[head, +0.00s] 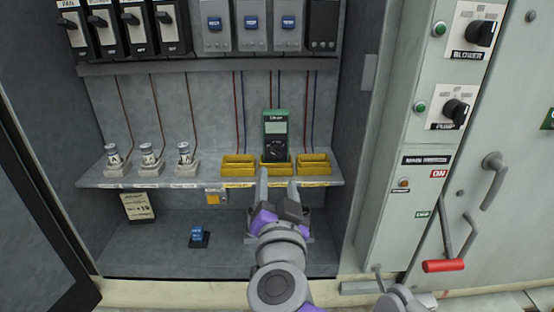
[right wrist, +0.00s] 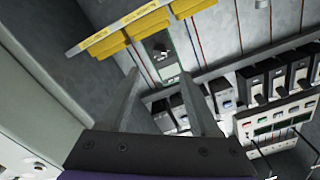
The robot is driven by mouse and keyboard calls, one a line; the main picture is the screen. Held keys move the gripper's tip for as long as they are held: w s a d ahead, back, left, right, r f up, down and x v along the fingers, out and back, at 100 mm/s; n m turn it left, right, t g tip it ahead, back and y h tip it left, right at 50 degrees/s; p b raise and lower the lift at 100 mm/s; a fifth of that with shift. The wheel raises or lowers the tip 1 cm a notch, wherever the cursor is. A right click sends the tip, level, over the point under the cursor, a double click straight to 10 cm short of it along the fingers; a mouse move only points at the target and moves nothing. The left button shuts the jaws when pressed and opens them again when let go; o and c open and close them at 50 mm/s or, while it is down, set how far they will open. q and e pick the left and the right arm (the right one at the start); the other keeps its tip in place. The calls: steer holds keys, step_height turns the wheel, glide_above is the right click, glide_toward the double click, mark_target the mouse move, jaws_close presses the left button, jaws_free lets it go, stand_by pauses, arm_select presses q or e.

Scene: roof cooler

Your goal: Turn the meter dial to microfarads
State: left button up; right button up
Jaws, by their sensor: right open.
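The meter (head: 277,127), with a green case and dark face, stands upright at a yellow tray on the shelf. Its dark dial (head: 275,150) is on the lower face; its pointer setting is too small to read. My right gripper (head: 278,181) is open and empty, in front of and below the meter, its fingers pointing toward the shelf. In the right wrist view the meter (right wrist: 160,62) shows beyond and between the two spread fingers (right wrist: 160,85), apart from them. My left gripper is not in view.
Yellow trays (head: 238,165) flank the meter on the shelf (head: 130,182). White fuse-like parts (head: 148,155) stand at left. Breakers (head: 172,27) and grey modules (head: 252,25) hang above. A red-handled lever (head: 443,265) is at right. The cabinet floor is mostly clear.

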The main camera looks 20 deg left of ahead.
mark_target(277, 154)
steer(key=x, duration=0.9)
steer(key=shift+w, duration=0.45)
jaws_close()
